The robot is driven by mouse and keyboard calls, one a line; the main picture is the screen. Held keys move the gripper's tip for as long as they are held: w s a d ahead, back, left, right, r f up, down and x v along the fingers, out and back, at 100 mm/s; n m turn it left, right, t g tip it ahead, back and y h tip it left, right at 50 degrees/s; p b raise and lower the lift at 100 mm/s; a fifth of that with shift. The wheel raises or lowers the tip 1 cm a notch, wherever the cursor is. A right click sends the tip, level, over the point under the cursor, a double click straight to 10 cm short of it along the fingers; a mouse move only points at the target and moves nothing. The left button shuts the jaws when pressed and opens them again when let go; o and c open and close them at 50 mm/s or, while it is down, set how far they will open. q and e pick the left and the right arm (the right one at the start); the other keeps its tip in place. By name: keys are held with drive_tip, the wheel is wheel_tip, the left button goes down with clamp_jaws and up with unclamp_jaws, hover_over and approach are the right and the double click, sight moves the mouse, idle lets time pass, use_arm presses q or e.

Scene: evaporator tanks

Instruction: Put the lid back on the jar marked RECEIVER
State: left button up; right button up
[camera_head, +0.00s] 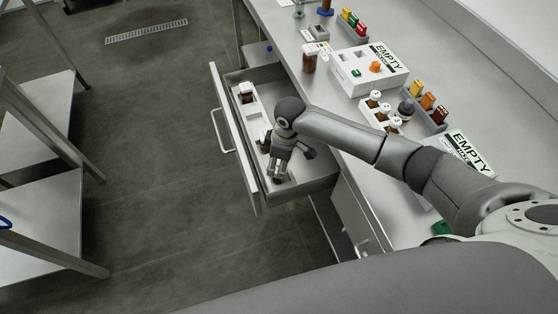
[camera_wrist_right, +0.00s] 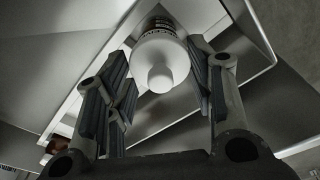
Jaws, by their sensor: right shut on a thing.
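My right gripper (camera_head: 278,178) reaches down into the open drawer (camera_head: 322,183). In the right wrist view the gripper (camera_wrist_right: 158,70) has its fingers on both sides of a white knobbed lid (camera_wrist_right: 160,62), shut on it. A jar (camera_wrist_right: 158,24) with a dark-printed label band shows just beyond the lid. I cannot tell whether the lid is seated on that jar, and the print is unreadable. In the head view the gripper mostly hides the lid. A brown jar (camera_head: 309,62) stands on the counter near its edge; its marking is not legible. My left gripper is not in view.
The drawer also holds a white-capped jar (camera_head: 246,94) in a white tray. On the counter are a white box (camera_head: 368,68) marked EMPTY, several small bottles (camera_head: 374,100) and a grey rack (camera_head: 430,119) of coloured items. Metal racks (camera_head: 45,215) stand left; floor between is clear.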

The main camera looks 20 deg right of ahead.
drive_tip(key=shift+p, duration=0.4)
idle(0.5)
drive_tip(key=o, duration=0.8)
drive_tip(key=shift+o, duration=0.2)
drive_tip(key=o, duration=0.4)
drive_tip(key=shift+o, duration=0.2)
drive_tip(key=shift+r, duration=0.15)
drive_tip(key=shift+r+p, duration=3.4)
drive_tip(key=shift+p, duration=0.5)
